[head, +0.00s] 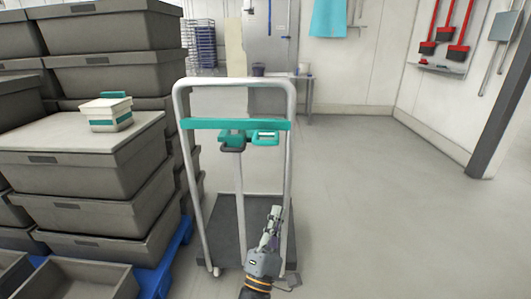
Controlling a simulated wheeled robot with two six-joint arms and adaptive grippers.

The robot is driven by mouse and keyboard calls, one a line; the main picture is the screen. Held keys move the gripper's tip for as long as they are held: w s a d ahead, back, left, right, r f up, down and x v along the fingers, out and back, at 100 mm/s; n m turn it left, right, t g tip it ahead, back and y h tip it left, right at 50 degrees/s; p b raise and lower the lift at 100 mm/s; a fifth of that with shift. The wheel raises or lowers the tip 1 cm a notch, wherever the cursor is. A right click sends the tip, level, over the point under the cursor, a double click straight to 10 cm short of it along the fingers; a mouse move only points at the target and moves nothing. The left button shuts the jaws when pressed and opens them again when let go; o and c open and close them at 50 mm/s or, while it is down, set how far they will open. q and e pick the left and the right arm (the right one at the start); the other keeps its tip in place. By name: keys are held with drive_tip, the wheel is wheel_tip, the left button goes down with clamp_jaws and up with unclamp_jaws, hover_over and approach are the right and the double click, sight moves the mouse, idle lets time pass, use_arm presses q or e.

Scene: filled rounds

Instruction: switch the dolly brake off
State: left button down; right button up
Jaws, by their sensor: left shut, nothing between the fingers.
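The dolly stands in the middle of the head view, with a white tubular handle frame (290,168) and a dark flat deck (228,222). A teal crossbar (200,124) spans the frame near its top. Below the bar hang a teal fitting (265,138) and a dark grey looped part (232,149); I cannot tell which is the brake control or how it is set. My left gripper (274,213) is shut and empty, in front of the frame's lower right part in the picture. It appears lower than the teal fitting and apart from it. My right gripper is out of view.
Stacked grey crates (95,180) stand close on the left, on a blue pallet (180,243). A small white and teal box (107,114) sits on a crate lid. The floor (400,220) to the right is clear, up to a dark post (497,105).

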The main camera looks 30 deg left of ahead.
use_arm(q)
drive_tip(key=a+n+y, duration=0.1)
drive_tip(key=n+y, duration=0.1)
drive_tip(key=n, duration=0.3)
drive_tip(key=s+n+g+y, duration=0.1)
drive_tip(key=n+y, duration=0.2)
drive_tip(key=n, duration=0.3)
drive_tip(key=a+r+n+y, duration=0.1)
drive_tip(key=n+y, duration=0.2)
drive_tip(key=n, duration=0.2)
drive_tip(key=shift+s+a+n+g+p, duration=0.3)
drive_tip(key=shift+g+p, duration=0.1)
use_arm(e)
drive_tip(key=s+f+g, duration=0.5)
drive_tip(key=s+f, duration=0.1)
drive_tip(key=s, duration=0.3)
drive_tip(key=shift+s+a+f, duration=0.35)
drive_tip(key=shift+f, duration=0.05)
